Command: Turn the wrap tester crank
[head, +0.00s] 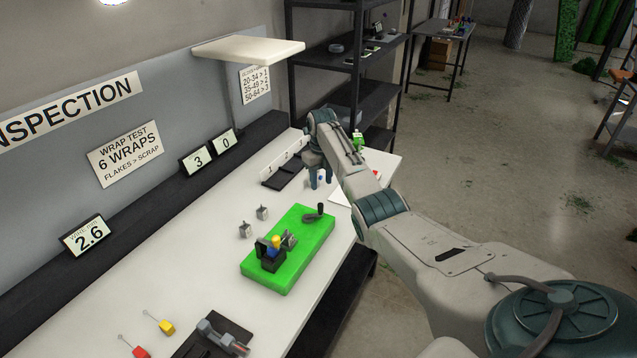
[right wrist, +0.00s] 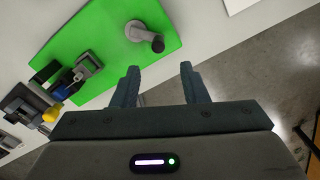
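The wrap tester is a green base (head: 313,246) on the white bench, with a black clamp block (head: 270,262) holding a yellow-topped piece near its front end. Its dark crank (head: 316,215), with a short upright handle, is at the far end. In the right wrist view the crank (right wrist: 146,36) shows just beyond my fingertips, with its knob near the gap between them. My right gripper (head: 320,178) is above the bench beyond the crank, and its fingers (right wrist: 162,82) are apart and empty, not touching the crank. My left gripper is not in view.
Two small grey blocks (head: 254,221) stand left of the tester. Red and yellow tagged pieces (head: 166,327) and a dark tray (head: 212,342) lie nearer. A dark tray (head: 284,174) is at the back. Displays (head: 87,235) line the panel. The bench's right edge is close.

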